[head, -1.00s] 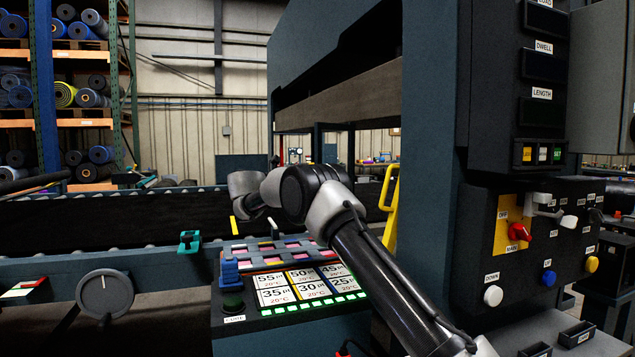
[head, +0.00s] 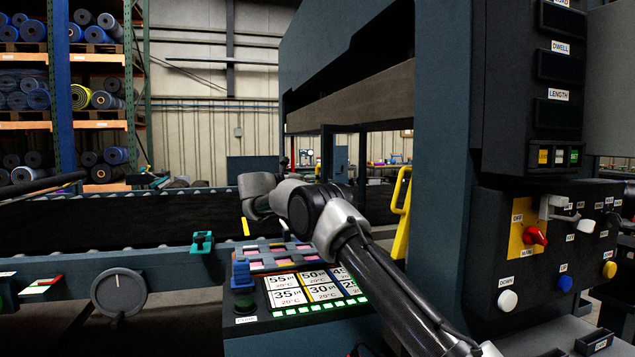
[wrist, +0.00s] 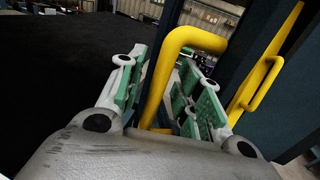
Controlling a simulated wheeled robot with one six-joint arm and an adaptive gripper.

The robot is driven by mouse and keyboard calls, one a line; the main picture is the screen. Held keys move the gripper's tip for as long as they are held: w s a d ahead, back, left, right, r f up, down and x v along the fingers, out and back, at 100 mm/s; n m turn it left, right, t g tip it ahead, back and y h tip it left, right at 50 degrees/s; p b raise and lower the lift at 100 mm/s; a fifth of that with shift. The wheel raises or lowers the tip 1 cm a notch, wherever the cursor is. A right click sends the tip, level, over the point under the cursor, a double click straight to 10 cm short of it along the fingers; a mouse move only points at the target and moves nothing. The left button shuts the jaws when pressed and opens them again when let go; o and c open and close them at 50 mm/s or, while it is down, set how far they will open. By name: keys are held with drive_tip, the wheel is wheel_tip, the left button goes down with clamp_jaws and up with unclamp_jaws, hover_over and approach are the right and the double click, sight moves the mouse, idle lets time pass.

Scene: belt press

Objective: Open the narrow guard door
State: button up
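In the wrist view my gripper (wrist: 163,95) has its two fingers with green pads spread apart. A thick yellow bent handle (wrist: 190,38) runs down between them, closer to the left finger. A dark gap shows between the handle and the right finger; I cannot tell whether the left pad touches it. A second, thinner yellow handle (wrist: 266,85) is to the right, on a dark panel with a yellow edge. In the head view a yellow handle (head: 401,212) shows beside the press's dark column, behind my arm. My fingertips are not visible there, and the narrow guard door's panel cannot be made out clearly.
The press column (head: 442,150) stands close to the right of my arm. A control panel (head: 545,245) with a red switch is at the right. The button console (head: 300,290) lies below my arm. The dark belt (head: 110,222) runs behind to the left.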

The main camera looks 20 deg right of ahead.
drive_tip(key=v, duration=1.2)
